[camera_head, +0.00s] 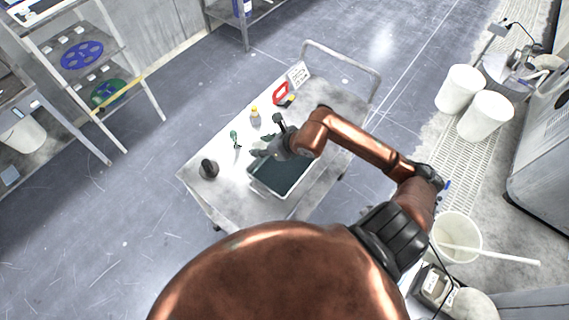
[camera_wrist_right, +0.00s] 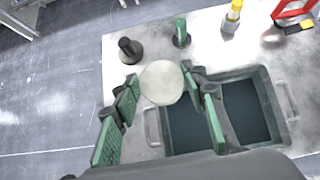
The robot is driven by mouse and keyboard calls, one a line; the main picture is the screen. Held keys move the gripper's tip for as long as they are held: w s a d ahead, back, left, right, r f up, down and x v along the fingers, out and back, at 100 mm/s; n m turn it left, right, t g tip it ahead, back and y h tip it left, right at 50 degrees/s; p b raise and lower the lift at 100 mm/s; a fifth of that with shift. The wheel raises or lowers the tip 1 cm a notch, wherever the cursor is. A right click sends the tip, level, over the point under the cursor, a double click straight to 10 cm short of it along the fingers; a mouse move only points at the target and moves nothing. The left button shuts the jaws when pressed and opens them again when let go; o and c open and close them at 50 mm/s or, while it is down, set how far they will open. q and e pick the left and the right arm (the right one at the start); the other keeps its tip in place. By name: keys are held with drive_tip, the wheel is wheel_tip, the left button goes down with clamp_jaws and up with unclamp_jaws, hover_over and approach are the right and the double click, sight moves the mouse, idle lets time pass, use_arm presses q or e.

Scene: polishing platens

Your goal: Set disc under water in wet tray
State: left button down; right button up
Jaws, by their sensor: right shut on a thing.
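A pale round disc (camera_wrist_right: 161,82) is held between the green-padded fingertips of my right gripper (camera_wrist_right: 160,88) in the right wrist view. The grey wet tray (camera_wrist_right: 284,101) with dark water lies beside and beneath the gripper, partly covered by a finger. In the head view my right gripper (camera_head: 266,151) is over the back left edge of the tray (camera_head: 289,208), above the cart. The disc appears raised, outside the water; its exact height cannot be told. My left gripper is in neither view.
The cart top (camera_head: 205,185) holds a black knob-like object (camera_head: 208,168), a green-topped item (camera_head: 234,136), a yellow-capped bottle (camera_head: 255,117) and a red item (camera_head: 281,93) around the tray. White buckets (camera_head: 460,88) stand on the floor to the right.

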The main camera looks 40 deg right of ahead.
drive_tip(key=s+d+f+p, duration=0.6)
drive_tip(key=s+d+f, duration=0.35)
drive_tip(key=s, duration=0.25)
drive_tip(key=b, duration=0.2)
hover_over(296, 160)
wheel_tip(296, 160, down, 9)
drive_tip(key=shift+w+f, duration=0.3)
drive_tip(key=shift+w+d+f+b, duration=0.1)
drive_tip(key=shift+f+b, duration=0.3)
drive_tip(key=shift+f, duration=0.45)
drive_tip(key=shift+w+d+f+b, duration=0.1)
drive_tip(key=shift+f+b, duration=0.25)
drive_tip(key=shift+f, duration=0.5)
